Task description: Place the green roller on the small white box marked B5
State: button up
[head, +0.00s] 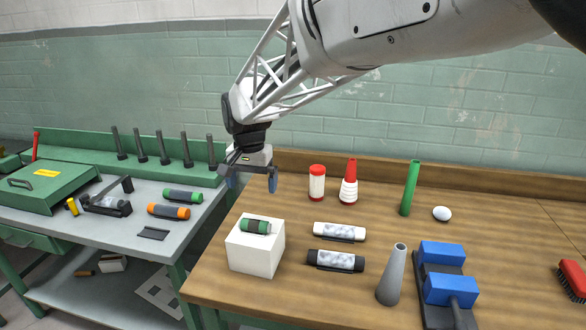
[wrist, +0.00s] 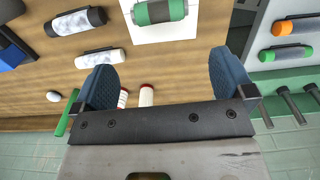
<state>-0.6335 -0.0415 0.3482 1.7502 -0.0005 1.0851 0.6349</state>
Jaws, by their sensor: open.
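I cannot make out a B5 mark on the box. My gripper (head: 251,182) is open and empty, above and slightly behind the box, apart from the roller. Its two blue pads show in the wrist view (wrist: 162,78). Another green and grey roller (head: 183,196) lies on the grey bench at left.
An orange-ended roller (head: 168,212) lies on that bench. White (head: 339,232) and black (head: 335,261) rollers lie right of the box. A grey cone (head: 392,275), blue blocks (head: 442,254), red-white bottle (head: 317,184), red-white cone (head: 349,184) and green tube (head: 410,188) stand farther right.

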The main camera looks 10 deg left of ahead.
dwell(0.7)
jog(key=s+d+r+t, duration=0.15)
jog(key=s+d, duration=0.25)
jog(key=d, duration=0.8)
jog(key=s+d+r, duration=0.3)
jog(key=s+d, duration=0.1)
jog(key=d, duration=0.9)
jog(key=s+d+f, duration=0.2)
jog(key=s+d, duration=0.6)
jog(key=s, duration=0.2)
jog(key=s+d+f+t, duration=0.1)
jog(key=s+d+f, duration=0.2)
jog(key=s+d, duration=0.6)
jog(key=shift+s+d, duration=0.2)
jog(key=shift+s, duration=0.15)
